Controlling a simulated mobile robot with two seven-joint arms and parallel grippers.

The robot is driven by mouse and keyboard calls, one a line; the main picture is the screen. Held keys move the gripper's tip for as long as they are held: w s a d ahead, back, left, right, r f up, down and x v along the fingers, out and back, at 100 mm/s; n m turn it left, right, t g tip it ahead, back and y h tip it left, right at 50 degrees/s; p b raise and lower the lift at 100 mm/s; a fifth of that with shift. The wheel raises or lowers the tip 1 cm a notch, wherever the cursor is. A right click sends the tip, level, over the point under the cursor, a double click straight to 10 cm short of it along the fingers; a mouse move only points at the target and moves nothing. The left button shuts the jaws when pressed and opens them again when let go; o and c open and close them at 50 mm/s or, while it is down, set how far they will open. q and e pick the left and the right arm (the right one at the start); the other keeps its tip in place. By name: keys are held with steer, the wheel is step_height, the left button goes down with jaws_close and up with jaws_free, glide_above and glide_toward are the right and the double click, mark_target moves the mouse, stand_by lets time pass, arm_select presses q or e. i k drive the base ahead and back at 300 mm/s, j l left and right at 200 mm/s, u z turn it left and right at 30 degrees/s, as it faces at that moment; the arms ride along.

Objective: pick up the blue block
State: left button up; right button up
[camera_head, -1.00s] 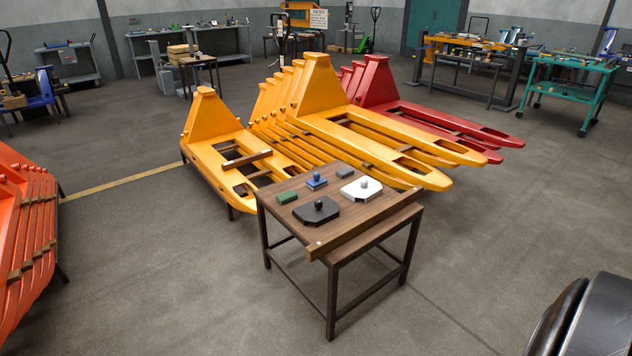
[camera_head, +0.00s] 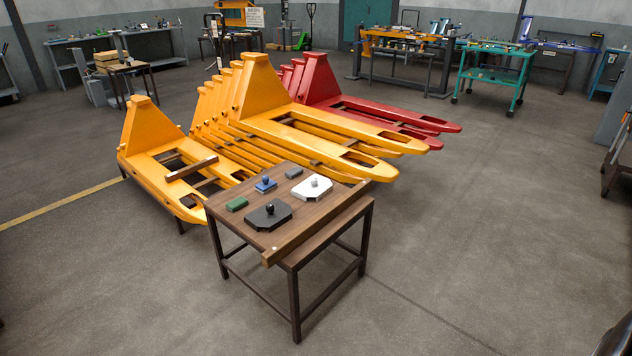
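The blue block (camera_head: 265,185) with a round knob on top sits on the small wooden table (camera_head: 330,222). It stands behind the black plate (camera_head: 268,215) and to the right of the green block (camera_head: 237,204). A white plate (camera_head: 312,188) with a knob lies to its right, and a small dark grey block (camera_head: 294,173) lies behind it to the right. Neither of my grippers shows. A dark shape at the bottom right corner may be part of my own body.
Yellow pallet forks (camera_head: 320,125) stand close behind the table, with red forks (camera_head: 370,105) beyond them. A wooden bar runs along the table's right edge. The floor (camera_head: 480,240) is open in front and to the right. Workbenches line the back wall.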

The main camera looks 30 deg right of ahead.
mark_target(267, 184)
steer(key=i+j+z, duration=0.15)
steer(key=i+z, duration=0.2)
steer(key=i+j+z, duration=0.35)
steer(key=i, duration=0.2)
steer(key=i+j+z, duration=0.35)
steer(key=i+l, duration=0.05)
steer(key=l, duration=0.05)
